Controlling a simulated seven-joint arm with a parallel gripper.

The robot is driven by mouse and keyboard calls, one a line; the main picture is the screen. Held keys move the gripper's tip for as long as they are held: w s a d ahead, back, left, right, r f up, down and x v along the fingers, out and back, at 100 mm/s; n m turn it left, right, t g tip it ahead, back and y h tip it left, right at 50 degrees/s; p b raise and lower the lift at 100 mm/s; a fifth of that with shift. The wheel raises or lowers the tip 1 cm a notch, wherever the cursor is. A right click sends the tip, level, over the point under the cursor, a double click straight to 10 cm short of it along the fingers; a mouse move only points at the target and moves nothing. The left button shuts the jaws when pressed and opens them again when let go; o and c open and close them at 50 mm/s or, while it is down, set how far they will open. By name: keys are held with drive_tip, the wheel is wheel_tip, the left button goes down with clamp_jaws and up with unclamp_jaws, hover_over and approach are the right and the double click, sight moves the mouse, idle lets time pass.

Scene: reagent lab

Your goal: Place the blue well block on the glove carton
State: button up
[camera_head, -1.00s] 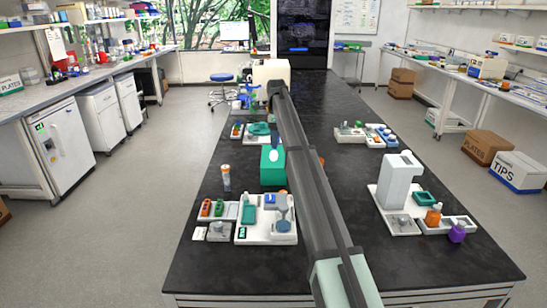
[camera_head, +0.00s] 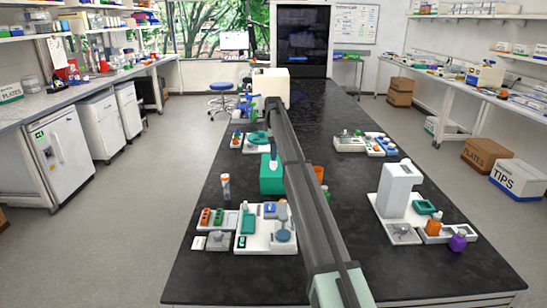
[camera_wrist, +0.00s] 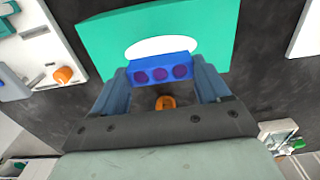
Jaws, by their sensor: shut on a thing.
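The blue well block (camera_wrist: 161,70) has a row of three dark purple wells facing the camera. My gripper (camera_wrist: 160,84) is shut on it, one finger at each end. In the wrist view the block overlaps the lower edge of the white oval on the teal glove carton (camera_wrist: 105,38). I cannot tell whether the block touches the carton. In the head view the carton (camera_head: 271,182) stands on the dark bench, left of my arm. A small blue shape shows at its top, and my arm partly hides the gripper there.
A white tray (camera_head: 253,243) with several items stands in front of the carton. An orange-capped vial (camera_head: 226,187) stands to its left.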

drive_tip(key=shift+f, duration=1.75)
drive_tip(key=shift+f, duration=0.1)
drive_tip(key=o, duration=1)
wheel_tip(320, 180, up, 12)
drive_tip(key=shift+r, duration=0.15)
